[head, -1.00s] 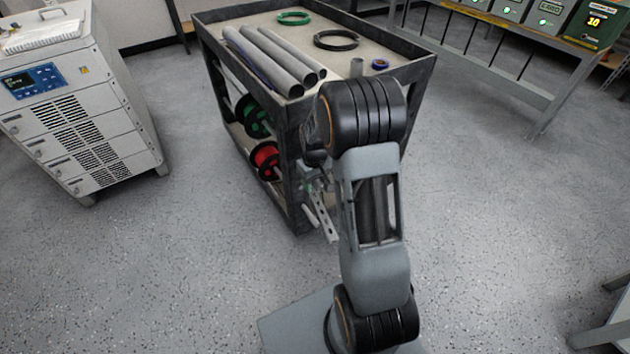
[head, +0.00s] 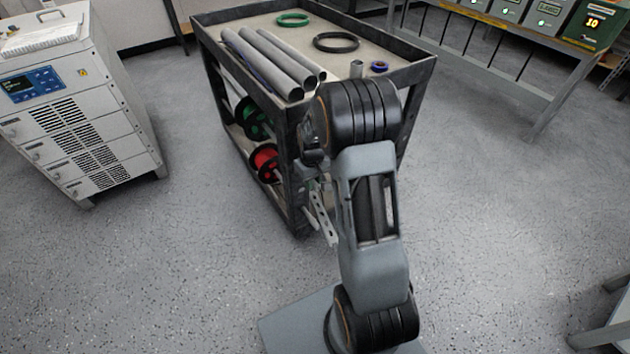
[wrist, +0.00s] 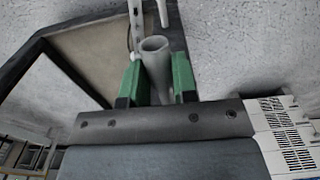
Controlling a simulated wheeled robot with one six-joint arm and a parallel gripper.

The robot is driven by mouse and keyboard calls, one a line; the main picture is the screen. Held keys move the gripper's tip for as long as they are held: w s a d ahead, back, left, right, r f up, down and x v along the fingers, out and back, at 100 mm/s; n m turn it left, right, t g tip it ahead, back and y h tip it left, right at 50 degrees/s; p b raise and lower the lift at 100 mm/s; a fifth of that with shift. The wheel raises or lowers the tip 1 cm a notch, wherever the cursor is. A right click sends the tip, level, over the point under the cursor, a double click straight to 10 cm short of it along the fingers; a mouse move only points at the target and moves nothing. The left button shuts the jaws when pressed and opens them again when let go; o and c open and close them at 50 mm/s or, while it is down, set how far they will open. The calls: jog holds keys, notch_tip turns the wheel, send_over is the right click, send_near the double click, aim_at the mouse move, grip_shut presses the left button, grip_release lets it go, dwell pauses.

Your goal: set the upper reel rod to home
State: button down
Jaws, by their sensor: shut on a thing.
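My gripper (wrist: 157,88) has green fingers and is shut on a grey, round, hollow-ended piece, which I take to be the end of the upper reel rod (wrist: 155,50). The piece stands out between the fingers in the wrist view. In the head view my arm hides the fingertips and most of the rod, beside the near end of the cart (head: 292,160).
A perforated metal strip (head: 322,217) hangs at the cart's near corner; it also shows in the wrist view (wrist: 136,22). Grey pipes (head: 270,62) lie on the cart top. A white cabinet (head: 75,110) stands left. The floor between is clear.

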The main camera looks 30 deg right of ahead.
jog(key=shift+w+a, duration=0.15)
jog(key=shift+w, duration=0.7)
jog(key=c, duration=0.9)
grip_release()
jog(key=shift+s, duration=0.15)
notch_tip(320, 180, up, 14)
jog(key=p, duration=0.3)
jog(key=shift+p, duration=0.4)
jog(key=shift+f, duration=0.1)
jog(key=shift+c, duration=0.2)
